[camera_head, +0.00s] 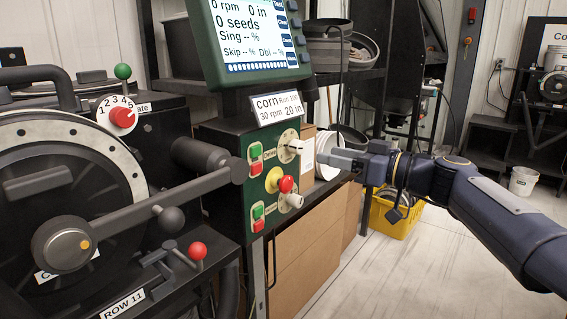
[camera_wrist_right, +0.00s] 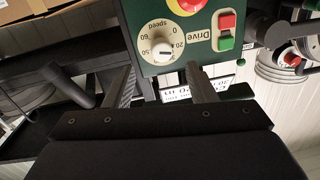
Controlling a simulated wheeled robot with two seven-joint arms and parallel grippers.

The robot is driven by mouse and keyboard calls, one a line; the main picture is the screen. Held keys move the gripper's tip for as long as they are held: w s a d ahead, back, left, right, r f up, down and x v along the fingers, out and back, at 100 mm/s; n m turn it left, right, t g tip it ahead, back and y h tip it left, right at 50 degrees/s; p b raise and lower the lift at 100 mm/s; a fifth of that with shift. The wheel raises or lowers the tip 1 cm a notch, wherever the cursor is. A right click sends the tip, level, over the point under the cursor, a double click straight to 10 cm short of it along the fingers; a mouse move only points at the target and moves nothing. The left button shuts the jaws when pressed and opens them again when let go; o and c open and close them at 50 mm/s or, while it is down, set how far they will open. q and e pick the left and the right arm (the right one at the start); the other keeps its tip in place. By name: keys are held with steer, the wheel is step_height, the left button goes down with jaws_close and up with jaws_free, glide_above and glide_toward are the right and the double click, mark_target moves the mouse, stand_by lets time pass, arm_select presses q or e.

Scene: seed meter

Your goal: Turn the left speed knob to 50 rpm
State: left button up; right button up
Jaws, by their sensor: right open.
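The speed knob (camera_head: 294,146) is a pale knob on a cream dial at the upper right of the green control panel. In the right wrist view the white knob (camera_wrist_right: 163,52) sits on its numbered dial, beside the "Drive" label; its pointer setting is too small to read surely. My right gripper (camera_head: 322,154) reaches in from the right, level with the knob. In the wrist view its two fingers (camera_wrist_right: 160,72) are apart and empty, one to each side below the knob. Contact with the knob cannot be told. My left gripper is out of view.
The display (camera_head: 255,35) reads 0 rpm; a sign (camera_head: 276,107) below says 30 rpm, 20 in. Red and green switches (camera_head: 255,160), a red-topped yellow button (camera_head: 284,184) and a lower white knob (camera_head: 292,201) share the panel. A yellow crate (camera_head: 395,218) stands on the floor.

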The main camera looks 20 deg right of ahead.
mark_target(302, 148)
steer(key=p+x, duration=0.1)
steer(key=x, duration=0.6)
steer(key=shift+w+a, duration=0.15)
steer(key=shift+w, duration=0.05)
steer(key=c, duration=1)
steer(key=shift+o, duration=0.2)
